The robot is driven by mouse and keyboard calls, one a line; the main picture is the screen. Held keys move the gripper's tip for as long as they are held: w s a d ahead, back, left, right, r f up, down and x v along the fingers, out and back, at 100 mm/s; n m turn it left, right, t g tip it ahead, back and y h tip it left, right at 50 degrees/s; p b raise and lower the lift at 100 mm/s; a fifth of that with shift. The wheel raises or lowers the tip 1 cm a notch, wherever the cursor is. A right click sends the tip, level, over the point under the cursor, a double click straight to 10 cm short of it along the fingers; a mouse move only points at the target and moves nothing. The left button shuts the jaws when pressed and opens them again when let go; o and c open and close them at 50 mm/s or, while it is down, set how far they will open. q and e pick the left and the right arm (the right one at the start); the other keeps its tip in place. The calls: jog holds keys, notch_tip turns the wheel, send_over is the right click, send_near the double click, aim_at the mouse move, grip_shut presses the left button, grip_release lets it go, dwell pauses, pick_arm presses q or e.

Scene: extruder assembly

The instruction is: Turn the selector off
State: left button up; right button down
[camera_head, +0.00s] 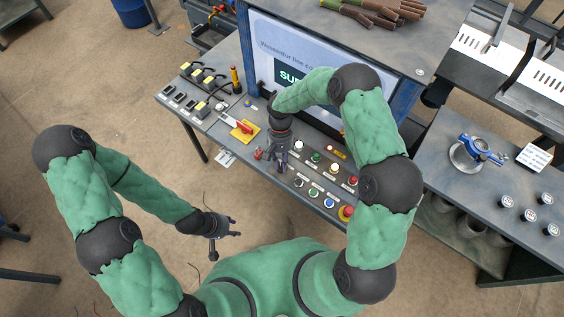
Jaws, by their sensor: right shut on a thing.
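The control panel (327,172) on the table edge carries several labelled buttons and lamps. My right gripper (276,166) reaches down onto the left part of this panel and is shut on a small part there, seemingly a selector knob. The knob itself is hidden by the fingers, so its angle cannot be told. A yellow plate with a red rotary handle (243,127) sits to the left of the gripper, apart from it. My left gripper (226,244) hangs over the floor in front of the table, empty, with its fingers apparently apart.
A screen (284,62) stands behind the panel. A red emergency button on yellow (346,212) is at the panel's right end. Black and yellow connectors (203,75) lie at the table's left. A right-hand table (480,196) holds a blue clamp-like part (478,151) and several small jars.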

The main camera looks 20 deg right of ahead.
jog(key=shift+n+h, duration=0.3)
jog(key=shift+n, duration=0.3)
jog(key=c, duration=1.1)
grip_release()
jog(key=shift+w+r, duration=0.1)
jog(key=v, duration=1.1)
jog(key=shift+w+r, duration=0.2)
jog(key=shift+r, duration=0.15)
jog(key=shift+f, duration=0.1)
